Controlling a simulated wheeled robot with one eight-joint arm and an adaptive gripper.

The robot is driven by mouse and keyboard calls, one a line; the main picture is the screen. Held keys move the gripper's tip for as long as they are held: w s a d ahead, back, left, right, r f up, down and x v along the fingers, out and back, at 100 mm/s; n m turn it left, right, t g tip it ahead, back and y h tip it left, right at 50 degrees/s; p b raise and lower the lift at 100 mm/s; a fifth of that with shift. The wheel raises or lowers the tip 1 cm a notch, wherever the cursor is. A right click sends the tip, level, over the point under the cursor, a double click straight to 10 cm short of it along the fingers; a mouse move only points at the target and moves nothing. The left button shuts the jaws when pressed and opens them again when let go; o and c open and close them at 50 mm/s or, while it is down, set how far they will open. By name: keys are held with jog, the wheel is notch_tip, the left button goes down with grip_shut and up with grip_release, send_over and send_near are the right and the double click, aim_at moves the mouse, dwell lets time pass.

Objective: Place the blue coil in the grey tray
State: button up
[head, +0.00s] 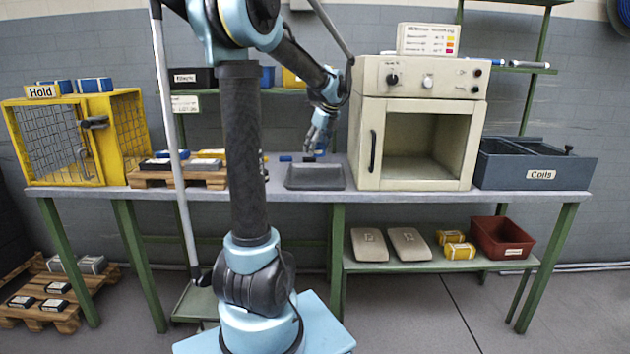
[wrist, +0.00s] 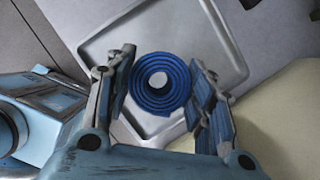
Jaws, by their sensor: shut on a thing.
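The blue coil (wrist: 160,84) is a spiral roll seen end-on in the wrist view, between the two fingers of my gripper (wrist: 163,72). My gripper is shut on it. The grey tray (wrist: 228,45) lies behind the coil in the wrist view, and its inside looks empty there. In the head view the grey tray (head: 315,178) is on the bench, left of the oven. My gripper (head: 318,146) is above the back of the tray there. I cannot tell the exact height of the coil over the tray.
A beige oven (head: 415,120) with an open chamber stands close to the right of the tray. A dark Coils bin (head: 535,165) is further right. A yellow Hold cage (head: 80,140) and a wooden pallet (head: 180,178) with boxes are at the left. Small blue pieces (head: 286,158) lie behind the tray.

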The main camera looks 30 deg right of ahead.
aim_at(313, 180)
jog(key=shift+w+a+f, duration=0.1)
jog(key=shift+a+f, duration=0.05)
jog(key=shift+f, duration=4.85)
jog(key=shift+f, duration=0.1)
jog(key=o, duration=1.1)
jog(key=shift+o, duration=0.2)
